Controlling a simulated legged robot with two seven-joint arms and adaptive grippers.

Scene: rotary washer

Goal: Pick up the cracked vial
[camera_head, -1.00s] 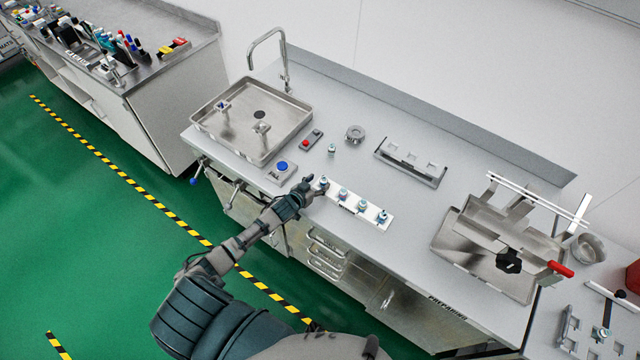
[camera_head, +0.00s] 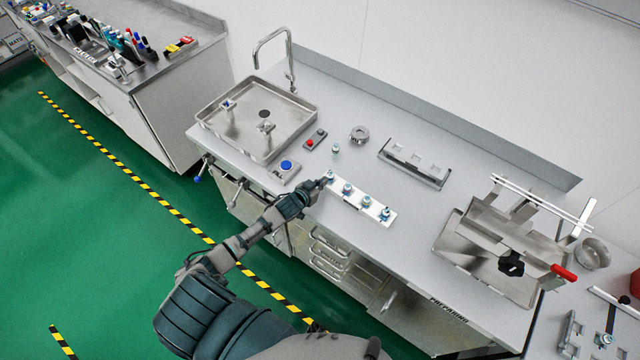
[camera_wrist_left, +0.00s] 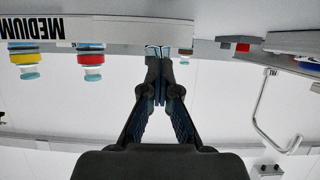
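A white rack (camera_head: 352,199) on the bench holds several small upright vials with blue tops. Its label and two vials, with yellow (camera_wrist_left: 26,57) and red (camera_wrist_left: 90,60) bands, show in the left wrist view. I cannot make out a crack on any vial. My left gripper (camera_head: 322,181) is at the leftmost vial (camera_head: 330,176) of the rack. In the left wrist view its fingers (camera_wrist_left: 160,62) converge closely, with a small pale shape at the tips. Whether they grip the vial is unclear. Another small vial (camera_head: 336,149) stands alone behind the rack. My right gripper is not in view.
A steel sink tray (camera_head: 213,126) with a tap stands at the left. A blue-button box (camera_head: 285,170) and red-button box (camera_head: 314,139) are near the gripper. An empty metal holder (camera_head: 414,165) lies behind the rack; a steel device (camera_head: 500,247) stands to the right.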

